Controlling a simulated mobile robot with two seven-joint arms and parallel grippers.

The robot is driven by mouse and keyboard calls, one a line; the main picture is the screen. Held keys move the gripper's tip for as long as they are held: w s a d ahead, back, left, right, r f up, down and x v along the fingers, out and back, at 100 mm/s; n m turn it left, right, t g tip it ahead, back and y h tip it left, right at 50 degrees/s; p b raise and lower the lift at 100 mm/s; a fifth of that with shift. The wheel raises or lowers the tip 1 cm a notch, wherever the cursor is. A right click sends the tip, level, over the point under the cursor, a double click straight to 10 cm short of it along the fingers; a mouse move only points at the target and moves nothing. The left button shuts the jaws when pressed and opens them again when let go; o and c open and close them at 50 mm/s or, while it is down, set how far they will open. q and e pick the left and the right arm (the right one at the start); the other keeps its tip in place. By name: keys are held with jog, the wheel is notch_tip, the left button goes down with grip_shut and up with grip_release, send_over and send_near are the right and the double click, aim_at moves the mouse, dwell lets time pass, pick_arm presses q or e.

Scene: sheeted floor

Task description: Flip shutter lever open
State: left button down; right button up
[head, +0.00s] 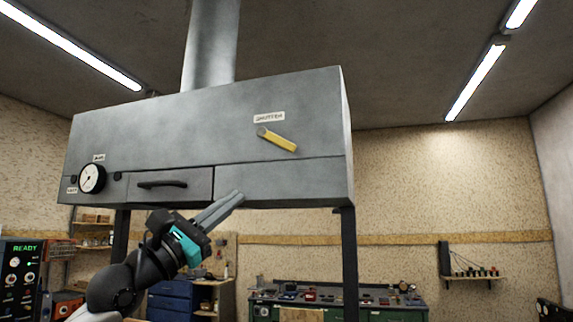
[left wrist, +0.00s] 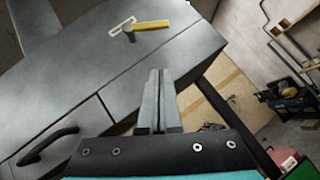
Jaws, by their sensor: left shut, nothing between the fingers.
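The shutter lever (head: 278,139) is a yellow handle on a round grey pivot, on the front of a grey metal hood (head: 230,115). It slopes down to the right from its pivot, under a small white label (head: 269,117) reading "SHUTTER". The lever also shows near the top of the left wrist view (left wrist: 152,25). My left gripper (head: 238,196) is shut and empty, in front of the hood's lower edge, below and left of the lever and apart from it. In the left wrist view its closed fingers (left wrist: 158,75) point toward the hood. My right gripper is not in view.
A black drawer handle (head: 162,184) and a round gauge (head: 92,178) are on the hood's front, left of the lever. Dark legs (head: 349,265) support the hood. A green workbench (head: 380,310) stands behind. The hood face around the lever is clear.

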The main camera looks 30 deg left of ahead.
aim_at(278, 142)
pick_arm(q)
jog(key=shift+w+d+r+p, duration=0.65)
jog(key=shift+w+r+p, duration=0.65)
jog(key=shift+r, duration=0.2)
jog(key=shift+w+d+r+p, duration=0.7)
jog(key=shift+w+r+p, duration=0.55)
jog(key=shift+r+p, duration=0.25)
jog(key=shift+w+d+r+p, duration=0.65)
jog(key=shift+w+r+p, duration=0.6)
jog(key=shift+r, duration=0.3)
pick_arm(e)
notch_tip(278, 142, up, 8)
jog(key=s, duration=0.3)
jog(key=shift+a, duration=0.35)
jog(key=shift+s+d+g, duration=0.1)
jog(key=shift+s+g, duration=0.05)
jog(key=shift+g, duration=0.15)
pick_arm(q)
jog(key=shift+d+r, duration=0.1)
jog(key=shift+d, duration=0.1)
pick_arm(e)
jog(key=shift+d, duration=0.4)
